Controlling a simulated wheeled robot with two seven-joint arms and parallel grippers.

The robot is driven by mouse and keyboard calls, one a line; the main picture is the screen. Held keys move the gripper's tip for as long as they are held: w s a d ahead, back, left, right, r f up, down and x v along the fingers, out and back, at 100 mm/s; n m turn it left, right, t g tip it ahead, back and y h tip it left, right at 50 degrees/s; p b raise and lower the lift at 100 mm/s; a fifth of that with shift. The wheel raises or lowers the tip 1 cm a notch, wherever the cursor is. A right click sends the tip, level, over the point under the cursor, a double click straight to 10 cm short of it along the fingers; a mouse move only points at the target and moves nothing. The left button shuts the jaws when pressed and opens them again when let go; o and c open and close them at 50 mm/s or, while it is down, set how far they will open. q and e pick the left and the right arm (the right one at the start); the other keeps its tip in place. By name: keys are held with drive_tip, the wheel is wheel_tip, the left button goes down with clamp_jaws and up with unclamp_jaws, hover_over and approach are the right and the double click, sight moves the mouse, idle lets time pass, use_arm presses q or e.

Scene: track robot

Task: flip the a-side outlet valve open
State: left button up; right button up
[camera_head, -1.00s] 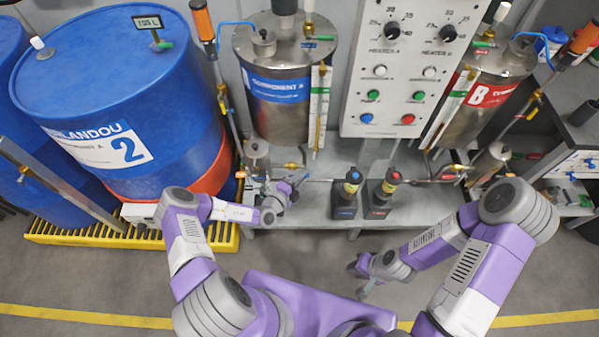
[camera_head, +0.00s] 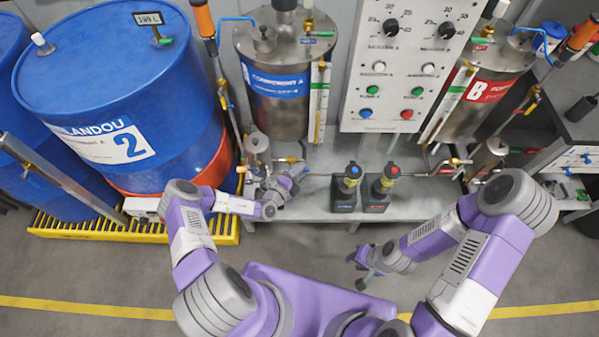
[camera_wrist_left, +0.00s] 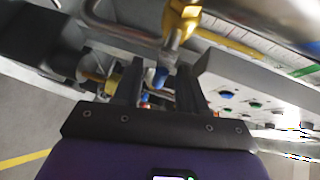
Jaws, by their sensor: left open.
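The steel Component A tank (camera_head: 283,105) with a blue label stands at the back. Small brass and orange outlet fittings (camera_head: 291,160) show below it; I cannot clearly make out the valve's lever or its position. My left gripper (camera_head: 284,184) is open at this low pipework, partly hiding it. In the left wrist view, my left gripper's two fingers (camera_wrist_left: 156,82) are apart, with a small blue part (camera_wrist_left: 158,76) showing between them. A yellow fitting (camera_wrist_left: 182,18) on a pipe lies beyond the fingertips; contact cannot be told. My right gripper (camera_head: 359,268) hangs low, its fingers apart and empty.
A blue drum (camera_head: 110,80) stands on a yellow grate (camera_head: 75,226) at left. Two small pumps with blue (camera_head: 347,188) and red (camera_head: 381,186) markings stand on the grey bench right of my left gripper. A control panel (camera_head: 405,70) and the Component B tank (camera_head: 487,90) are behind.

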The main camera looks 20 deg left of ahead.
use_arm(q)
drive_tip(key=p+v, duration=0.1)
drive_tip(key=v, duration=0.6)
drive_tip(key=shift+s+p, duration=0.25)
drive_tip(key=shift+p, duration=0.15)
drive_tip(key=shift+a, duration=0.1)
